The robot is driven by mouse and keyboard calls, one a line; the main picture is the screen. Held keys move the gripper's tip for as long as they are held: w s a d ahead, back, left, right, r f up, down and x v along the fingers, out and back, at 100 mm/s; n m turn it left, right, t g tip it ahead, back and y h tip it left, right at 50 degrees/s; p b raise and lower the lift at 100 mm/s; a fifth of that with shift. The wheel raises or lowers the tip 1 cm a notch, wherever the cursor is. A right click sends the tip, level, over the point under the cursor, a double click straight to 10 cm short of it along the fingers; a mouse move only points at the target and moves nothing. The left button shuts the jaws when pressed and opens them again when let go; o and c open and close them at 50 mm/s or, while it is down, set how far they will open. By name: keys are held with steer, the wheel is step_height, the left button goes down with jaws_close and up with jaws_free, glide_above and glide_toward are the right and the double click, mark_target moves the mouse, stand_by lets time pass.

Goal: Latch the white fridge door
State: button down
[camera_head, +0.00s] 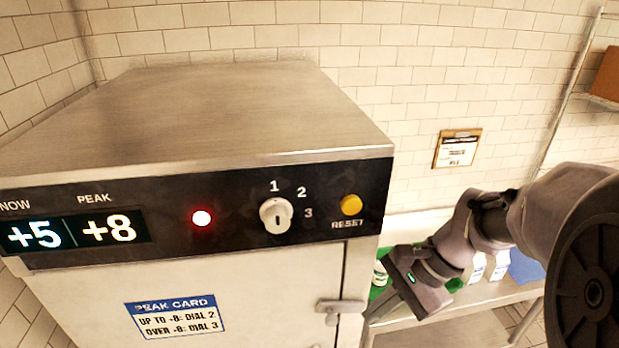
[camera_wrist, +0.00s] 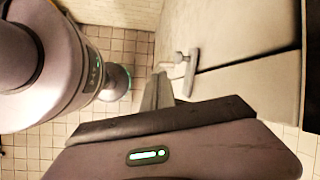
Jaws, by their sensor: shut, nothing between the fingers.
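The white fridge door (camera_head: 85,310) fills the lower left of the head view, under a black control panel. It looks closed or nearly so; I cannot tell if it is latched. A small metal latch (camera_head: 340,307) sits at the door's right edge. The latch also shows in the wrist view (camera_wrist: 184,72), as a T-shaped piece near the seam. My gripper (camera_head: 378,312) is shut and empty, just right of the fridge's right edge. In the wrist view its fingertips (camera_wrist: 158,80) are close to the latch; I cannot tell if they touch it.
The panel (camera_head: 170,215) has a display reading +5 and +8, a lit red lamp (camera_head: 201,218), a dial (camera_head: 276,215) and a yellow reset button (camera_head: 351,205). A steel counter (camera_head: 490,295) with white cartons (camera_head: 500,266) stands behind my arm. A notice (camera_head: 457,148) hangs on the tiled wall.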

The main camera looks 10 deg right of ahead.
steer(key=w+d+r+m+y+p, duration=0.2)
steer(key=d+r+m+y+p, duration=0.15)
steer(key=d+r+p, duration=0.3)
steer(key=m, duration=0.1)
glide_toward(337, 319)
steer(key=shift+t+h, duration=0.3)
steer(key=shift+h, duration=0.05)
steer(key=x, duration=0.7)
steer(key=shift+s+a+r+p, duration=0.25)
steer(key=shift+p, duration=0.05)
